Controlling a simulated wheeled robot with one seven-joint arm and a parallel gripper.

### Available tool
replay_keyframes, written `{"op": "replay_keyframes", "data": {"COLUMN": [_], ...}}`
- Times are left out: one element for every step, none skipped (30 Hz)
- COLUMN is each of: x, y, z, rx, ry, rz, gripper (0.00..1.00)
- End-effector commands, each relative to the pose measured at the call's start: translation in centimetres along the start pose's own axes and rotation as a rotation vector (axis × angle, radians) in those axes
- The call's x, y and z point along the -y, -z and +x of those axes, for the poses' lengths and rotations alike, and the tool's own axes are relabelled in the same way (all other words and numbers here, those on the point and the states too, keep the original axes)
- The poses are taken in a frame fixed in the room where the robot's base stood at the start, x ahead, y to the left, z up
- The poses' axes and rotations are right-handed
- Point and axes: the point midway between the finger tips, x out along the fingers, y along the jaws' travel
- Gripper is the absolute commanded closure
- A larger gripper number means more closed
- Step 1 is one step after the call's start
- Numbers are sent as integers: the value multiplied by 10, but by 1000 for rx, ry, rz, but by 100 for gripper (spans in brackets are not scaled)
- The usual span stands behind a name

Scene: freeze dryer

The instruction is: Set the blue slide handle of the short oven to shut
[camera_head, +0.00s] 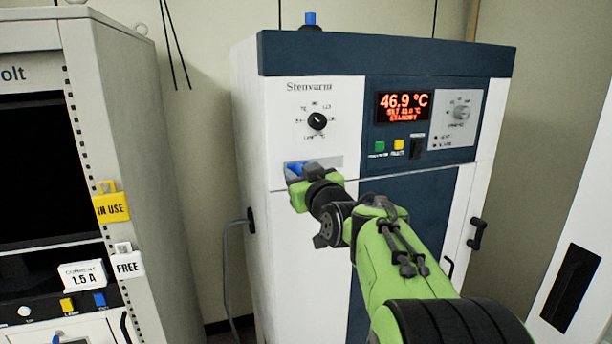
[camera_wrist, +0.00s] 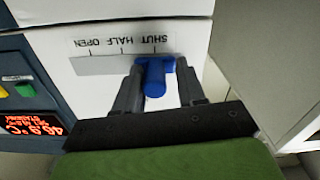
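The short oven (camera_head: 295,110) is a white and dark blue cabinet. Its blue slide handle (camera_head: 295,168) is at the left end of a grey slot below the dial in the head view. In the wrist view, which is upside down, the blue handle (camera_wrist: 155,80) is by the SHUT mark, at the right end of the row SHUT, HALF, OPEN. My gripper (camera_wrist: 160,85) has one finger on each side of the handle. Some white panel shows between the fingers and the knob, so it looks open around it. The left finger is very near or touching the handle.
The oven's display (camera_head: 403,106) reads 46.9 °C and STANDBY. A black dial (camera_head: 317,121) sits above the slot, with green and yellow buttons to its right. A grey cabinet (camera_head: 130,140) with IN USE and FREE tags stands at the left.

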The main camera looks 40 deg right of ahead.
Motion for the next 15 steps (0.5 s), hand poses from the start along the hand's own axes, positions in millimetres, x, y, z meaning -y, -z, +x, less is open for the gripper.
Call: {"op": "replay_keyframes", "data": {"x": [0,0,-1,-1,-1,-1,-2,-2,-2,-2,-2,-2,-2,-2,-2], "y": [0,0,0,0,0,1,1,1,1,1,0,0,0,0,0], "z": [0,0,0,0,0,0,0,0,0,-1,-3,-7,-11,-17,-26], "rx": [-1,-1,-1,-2,-2,-2,-2,-2,-3,-3,-3,-2,-3,-3,-4], "ry": [-1,-1,-2,-2,-3,-3,-4,-4,-4,-5,-6,-6,-7,-8,-9], "rz": [0,-1,-1,-1,-1,-1,-1,-1,-2,-2,-3,-4,-5,-5,-6], "gripper": [52,49,49,49,49,49,49,49,49,49,49,49,49,49,49]}}
